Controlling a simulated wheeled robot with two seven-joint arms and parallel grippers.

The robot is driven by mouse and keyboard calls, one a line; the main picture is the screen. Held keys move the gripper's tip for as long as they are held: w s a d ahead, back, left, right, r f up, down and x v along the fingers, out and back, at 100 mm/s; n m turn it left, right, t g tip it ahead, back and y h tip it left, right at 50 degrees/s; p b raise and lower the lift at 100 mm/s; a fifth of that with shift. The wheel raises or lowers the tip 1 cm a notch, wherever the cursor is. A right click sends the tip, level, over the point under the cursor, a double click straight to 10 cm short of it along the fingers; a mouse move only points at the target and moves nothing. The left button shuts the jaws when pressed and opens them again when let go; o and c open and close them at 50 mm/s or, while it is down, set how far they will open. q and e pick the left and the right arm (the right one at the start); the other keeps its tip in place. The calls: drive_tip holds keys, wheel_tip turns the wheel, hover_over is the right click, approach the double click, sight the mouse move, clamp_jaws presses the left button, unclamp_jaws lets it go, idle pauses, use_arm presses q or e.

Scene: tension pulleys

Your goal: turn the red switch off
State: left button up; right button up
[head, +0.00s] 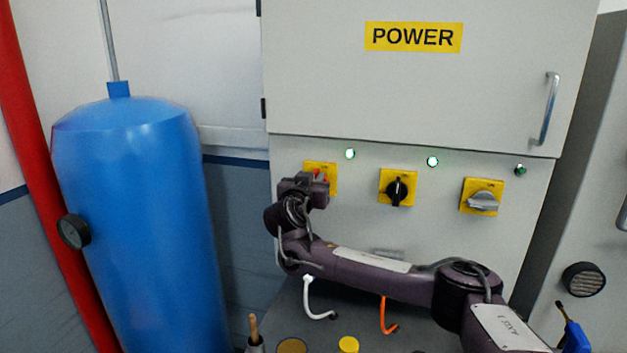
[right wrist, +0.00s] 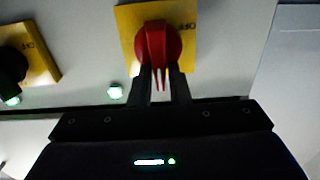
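The red switch (right wrist: 158,45) sits on a yellow plate (right wrist: 128,22) on the grey cabinet front. In the right wrist view its handle stands upright in the picture, with an upside-down "OFF" label beside it. In the head view the red switch (head: 316,173) is mostly hidden by my right gripper (head: 318,181). My right gripper (right wrist: 161,82) has its two fingers on either side of the red handle, with gaps visible between handle and fingers. Contact at the fingertips cannot be made out. My left gripper is not in view.
A black switch (head: 397,190) and a grey switch (head: 483,202) are to the right. Lamps by the red switch (head: 350,154) and black switch (head: 432,161) are lit; the third (head: 520,170) looks dark green. A blue tank (head: 135,220) stands left.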

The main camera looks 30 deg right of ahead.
clamp_jaws()
drive_tip(key=shift+w+a+f+n+b, duration=0.3)
drive_tip(key=shift+f+n+b, duration=0.1)
drive_tip(key=shift+n+b, duration=2.3)
drive_tip(key=shift+w+a+f+n+b, duration=0.3)
drive_tip(key=shift+n+b, duration=1.7)
drive_tip(key=shift+n, duration=1.3)
drive_tip(key=shift+w+a+f+n+b, duration=0.2)
drive_tip(key=shift+f+n+b, duration=0.25)
drive_tip(key=shift+n+b, duration=2.25)
drive_tip(key=shift+n+p, duration=0.3)
drive_tip(key=shift+n, duration=0.2)
drive_tip(key=o, duration=0.6)
unclamp_jaws()
drive_tip(key=shift+c, duration=0.2)
